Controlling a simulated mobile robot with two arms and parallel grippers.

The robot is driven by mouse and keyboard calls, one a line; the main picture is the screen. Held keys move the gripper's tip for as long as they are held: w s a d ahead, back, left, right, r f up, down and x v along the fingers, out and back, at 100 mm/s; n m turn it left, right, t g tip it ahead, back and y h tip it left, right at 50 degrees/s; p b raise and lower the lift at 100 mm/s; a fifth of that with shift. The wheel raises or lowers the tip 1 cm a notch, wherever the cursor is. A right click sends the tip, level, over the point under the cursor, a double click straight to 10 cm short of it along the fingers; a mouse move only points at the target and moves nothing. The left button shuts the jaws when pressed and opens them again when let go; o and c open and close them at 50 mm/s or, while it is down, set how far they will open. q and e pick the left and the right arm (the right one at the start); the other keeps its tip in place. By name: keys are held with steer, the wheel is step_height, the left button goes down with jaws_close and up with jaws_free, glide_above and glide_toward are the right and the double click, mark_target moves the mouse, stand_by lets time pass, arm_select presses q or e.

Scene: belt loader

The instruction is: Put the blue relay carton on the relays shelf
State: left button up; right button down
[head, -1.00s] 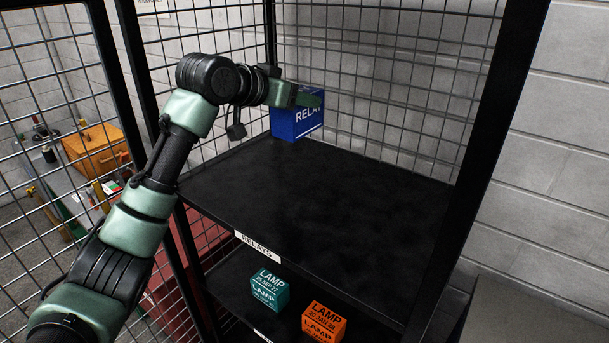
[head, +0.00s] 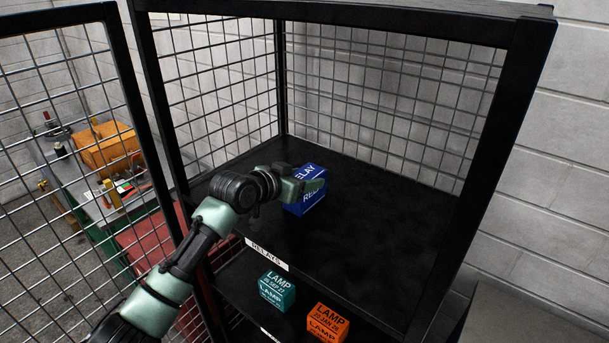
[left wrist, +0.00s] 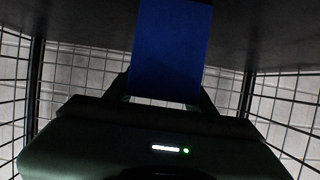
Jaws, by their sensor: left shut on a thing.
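The blue relay carton (head: 310,198) has white RELAY lettering and is in the left half of the top shelf space. My left gripper (head: 305,187) is shut on the carton. In the left wrist view the carton (left wrist: 172,50) stands between the two fingers (left wrist: 165,92). The relays shelf (head: 375,230) is a black board with a RELAYS label (head: 267,254) on its front edge. The carton is at or just above the board; I cannot tell whether it touches. My right gripper is not in view.
A teal lamp carton (head: 277,291) and an orange lamp carton (head: 327,323) sit on the shelf below. Black posts (head: 478,170) and wire mesh (head: 390,100) enclose the shelf. The board's right side is clear. An orange case (head: 108,148) stands on a bench behind the left mesh.

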arm_select(q)
steer(key=shift+d, duration=0.1)
steer(key=o, duration=1.5)
steer(key=shift+f, duration=0.1)
steer(key=shift+r, duration=0.2)
steer(key=shift+s+a, duration=0.2)
steer(key=b+v, duration=0.3)
steer(key=v, duration=0.8)
steer(key=shift+s+a+r+b, duration=0.1)
steer(key=shift+s+r+b, duration=0.1)
steer(key=shift+b, duration=0.15)
